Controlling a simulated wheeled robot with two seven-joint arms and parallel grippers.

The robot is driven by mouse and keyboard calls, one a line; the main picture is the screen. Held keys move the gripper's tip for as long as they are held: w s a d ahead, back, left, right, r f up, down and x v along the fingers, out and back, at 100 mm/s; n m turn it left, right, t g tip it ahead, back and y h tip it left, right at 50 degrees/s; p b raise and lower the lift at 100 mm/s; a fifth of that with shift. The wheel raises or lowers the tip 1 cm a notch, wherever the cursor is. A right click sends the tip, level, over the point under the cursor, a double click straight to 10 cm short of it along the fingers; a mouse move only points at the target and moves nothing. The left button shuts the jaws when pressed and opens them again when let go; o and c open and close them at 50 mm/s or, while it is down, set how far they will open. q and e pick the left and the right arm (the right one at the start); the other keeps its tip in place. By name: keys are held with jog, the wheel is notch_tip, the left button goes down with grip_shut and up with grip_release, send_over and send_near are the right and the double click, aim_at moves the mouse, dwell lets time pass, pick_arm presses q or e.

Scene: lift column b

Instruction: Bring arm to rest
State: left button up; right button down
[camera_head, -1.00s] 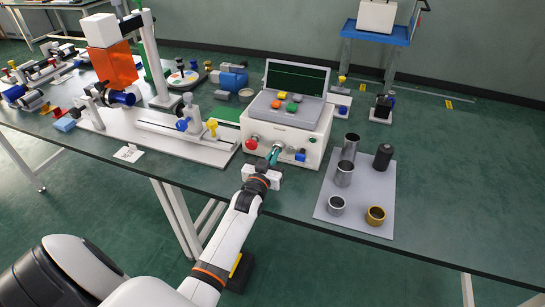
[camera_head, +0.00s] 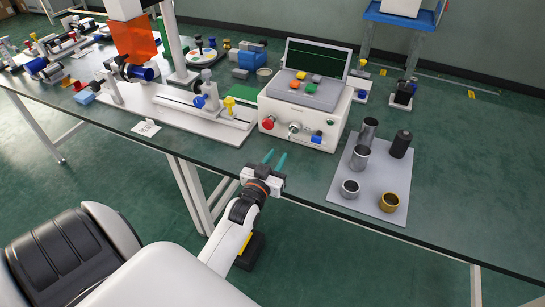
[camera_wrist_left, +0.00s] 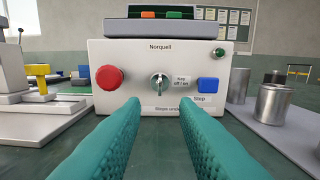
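My left gripper (camera_head: 274,158) is open and empty, its two teal fingers apart, at the front edge of the table. In the left wrist view the open fingers (camera_wrist_left: 160,125) point at the white control box (camera_wrist_left: 140,62), with a clear gap between them and its front. The box also shows in the head view (camera_head: 272,108). Its front has a red button (camera_wrist_left: 109,77), a key switch (camera_wrist_left: 159,84) and a blue button (camera_wrist_left: 208,84). My right gripper is not in view.
A grey mat (camera_head: 340,190) with several metal cylinders and a black bottle (camera_head: 401,143) lies right of the box. A white rail base (camera_head: 170,103) with fixtures stands on the left. The table (camera_head: 95,116) has bare room along its front edge.

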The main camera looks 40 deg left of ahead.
pick_arm(q)
jog(key=shift+v, duration=1.15)
